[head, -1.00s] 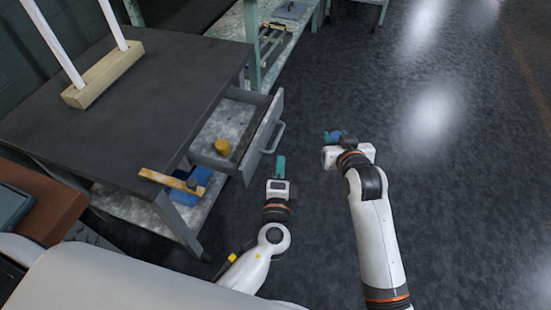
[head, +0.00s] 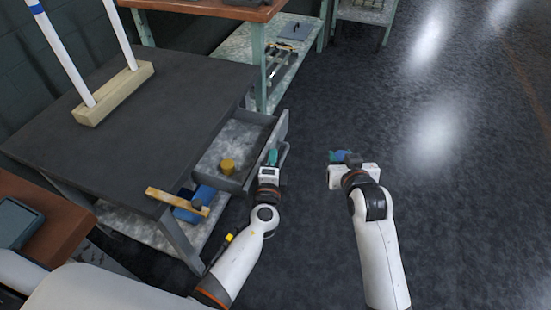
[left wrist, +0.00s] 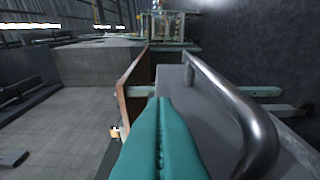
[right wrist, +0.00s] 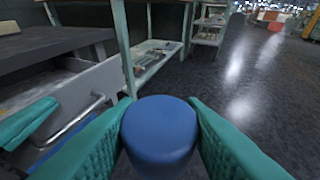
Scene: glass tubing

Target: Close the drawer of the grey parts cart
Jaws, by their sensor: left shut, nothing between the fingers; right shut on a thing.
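The grey parts cart (head: 110,120) has a dark top. Its drawer (head: 236,142) stands pulled out, its front panel (head: 283,128) away from the cart. A yellow cylinder (head: 228,166) sits inside the drawer. My left gripper (head: 272,158) is shut and empty at the drawer's front, beside the handle. In the left wrist view its closed teal fingers (left wrist: 160,140) are next to the curved metal handle (left wrist: 235,105); I cannot tell whether they touch. My right gripper (head: 341,156) is shut on a blue cylinder (right wrist: 160,132), held to the right of the drawer above the floor.
White tubes stand in a wooden block (head: 113,93) on the cart top. A wooden strip (head: 177,201) and a blue object (head: 203,195) are at the cart's near lower side. A wood-topped bench (head: 205,8) stands beyond the drawer. The floor (head: 460,200) at right is clear.

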